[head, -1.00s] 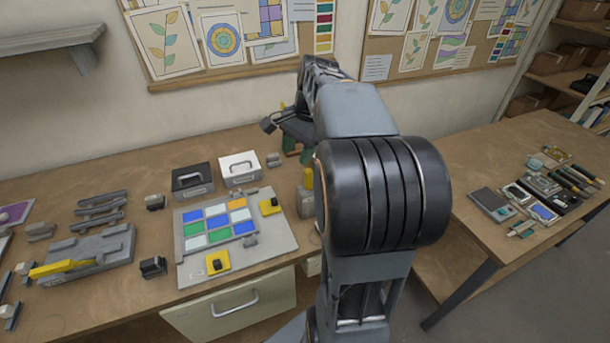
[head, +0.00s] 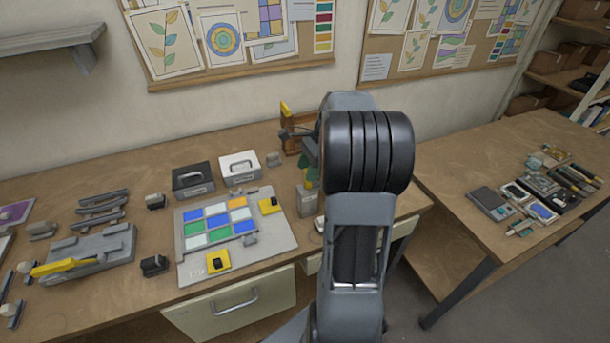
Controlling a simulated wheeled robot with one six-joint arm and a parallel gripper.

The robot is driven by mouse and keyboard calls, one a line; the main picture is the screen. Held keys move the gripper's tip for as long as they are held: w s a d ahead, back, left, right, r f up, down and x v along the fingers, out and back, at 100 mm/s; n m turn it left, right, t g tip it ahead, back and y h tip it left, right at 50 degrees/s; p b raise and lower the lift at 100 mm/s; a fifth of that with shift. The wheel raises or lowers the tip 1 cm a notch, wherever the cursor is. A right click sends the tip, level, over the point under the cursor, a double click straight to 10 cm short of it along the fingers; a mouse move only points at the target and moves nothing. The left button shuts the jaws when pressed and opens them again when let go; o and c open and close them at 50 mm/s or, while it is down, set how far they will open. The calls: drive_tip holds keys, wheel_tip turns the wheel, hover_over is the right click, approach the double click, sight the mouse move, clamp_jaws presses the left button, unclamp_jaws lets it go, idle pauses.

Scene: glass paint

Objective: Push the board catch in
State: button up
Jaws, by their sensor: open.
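The grey board (head: 280,248) lies flat on the bench and bears a grid of blue, green, white and orange panes (head: 218,222). A yellow plate with a dark knob (head: 270,206) sits at its right side. Another yellow plate with a dark knob (head: 217,262) sits at its front edge. I cannot tell which of these, if either, is the catch.
A black case (head: 193,180) and a white case (head: 239,168) stand behind the board. A grey container (head: 306,201) stands right of it, close to my arm. A grey fixture with a yellow lever (head: 85,255) lies at left. A wooden holder (head: 293,137) stands at the back.

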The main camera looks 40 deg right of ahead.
drive_tip(key=shift+x, duration=1.35)
drive_tip(key=shift+c, duration=0.3)
clamp_jaws()
